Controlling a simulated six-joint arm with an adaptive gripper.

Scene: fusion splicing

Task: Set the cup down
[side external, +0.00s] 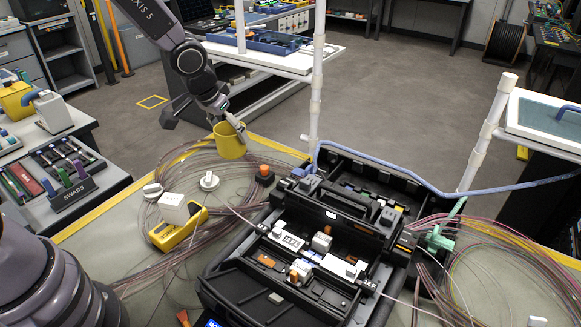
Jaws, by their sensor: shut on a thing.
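The cup (228,143) is yellow and roughly upright, near the back edge of the work table. My gripper (238,128) reaches down from above and is shut on the cup's right side at the rim. The fingers partly overlap the cup's wall. I cannot tell whether the cup's base touches the table or hangs slightly above it.
A black splicer case (330,220) stands open to the right. An orange-topped button box (264,175), a white spool (209,181) and a yellow device (178,229) are nearby. Loose fibre coils cover much of the table. A white post (316,90) rises behind.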

